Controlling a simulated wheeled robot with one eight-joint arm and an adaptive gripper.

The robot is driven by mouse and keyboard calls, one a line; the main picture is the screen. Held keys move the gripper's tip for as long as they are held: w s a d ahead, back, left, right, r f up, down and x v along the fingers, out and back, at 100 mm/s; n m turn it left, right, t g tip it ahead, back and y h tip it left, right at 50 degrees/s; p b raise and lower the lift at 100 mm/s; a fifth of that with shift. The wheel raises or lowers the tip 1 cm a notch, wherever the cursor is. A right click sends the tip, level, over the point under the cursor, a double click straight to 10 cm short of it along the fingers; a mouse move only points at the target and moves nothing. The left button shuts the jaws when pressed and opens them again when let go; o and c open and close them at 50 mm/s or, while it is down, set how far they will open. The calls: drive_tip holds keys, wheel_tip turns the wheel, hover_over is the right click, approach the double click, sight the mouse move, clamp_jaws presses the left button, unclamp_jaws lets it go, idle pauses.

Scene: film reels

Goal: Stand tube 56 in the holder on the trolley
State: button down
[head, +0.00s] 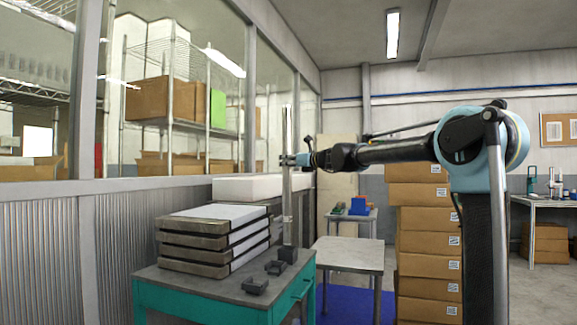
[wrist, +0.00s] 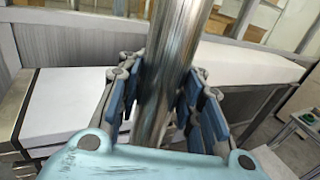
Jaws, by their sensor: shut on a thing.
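A long silver metal tube (head: 287,205) stands upright above the teal trolley (head: 205,305). No number can be read on it. My gripper (head: 290,160) is shut on the tube at its middle. In the wrist view the tube (wrist: 167,70) runs between the blue-padded fingers (wrist: 165,105). The tube's lower end meets a small dark square holder (head: 288,254) at the trolley top's back right corner. I cannot tell how deep the end sits in it, and the wrist view hides this end.
Flat cases with white tops (head: 215,235) are stacked on the trolley's left. A grey table (head: 348,255) stands to the right, then stacked cardboard boxes (head: 428,240). A window wall with a ledge runs along the left.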

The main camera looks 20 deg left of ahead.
sight(291, 177)
drive_tip(key=shift+w+f, duration=0.15)
drive_tip(key=shift+f, duration=3.25)
drive_tip(key=c, duration=1.4)
unclamp_jaws()
drive_tip(key=shift+d, duration=0.1)
drive_tip(key=v, duration=1.1)
